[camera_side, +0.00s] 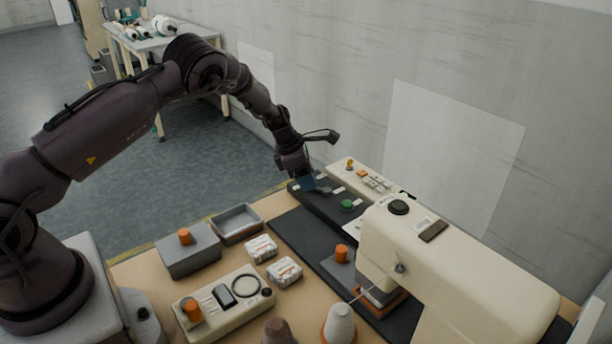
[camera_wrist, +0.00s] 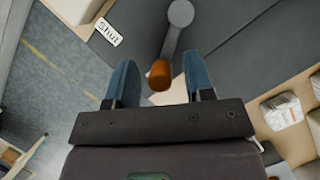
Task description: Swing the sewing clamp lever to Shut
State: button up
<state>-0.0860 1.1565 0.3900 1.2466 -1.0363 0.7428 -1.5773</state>
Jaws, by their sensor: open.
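The clamp lever (camera_wrist: 172,38) shows in the wrist view as a grey arm running from a round pivot at the top down to an orange knob (camera_wrist: 160,75). My gripper (camera_wrist: 160,66) is open, with one blue finger on each side of the knob; I cannot tell whether either touches it. A white label reading "Shut" (camera_wrist: 107,32) lies to the upper left of the knob. In the side view my gripper (camera_side: 308,184) is low over the far end of a dark panel (camera_side: 328,202), and the lever's knob cannot be made out there.
A cream sewing machine (camera_side: 465,265) stands at the right. A cream unit with buttons (camera_side: 375,182) sits behind the panel by the wall. Grey bins (camera_side: 237,223), white wadding packs (camera_side: 284,271), a control box (camera_side: 225,302) and a thread cone (camera_side: 339,325) occupy the tabletop.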

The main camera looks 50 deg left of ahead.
grip_shut()
jog(key=shift+w+a+m, duration=0.1)
jog(key=shift+m, duration=0.2)
jog(key=shift+w+a+m+g+h, duration=0.25)
jog(key=shift+w+m+g+h, duration=0.25)
jog(key=shift+m, duration=0.7)
jog(key=shift+w+m+g+h, duration=0.2)
jog(key=shift+w+m+g, duration=0.3)
jog(key=shift+m, duration=0.6)
jog(key=shift+w+m+g+h, duration=0.2)
jog(key=shift+w+m, duration=0.45)
jog(key=shift+m, duration=0.45)
grip_release()
jog(key=shift+r, duration=0.1)
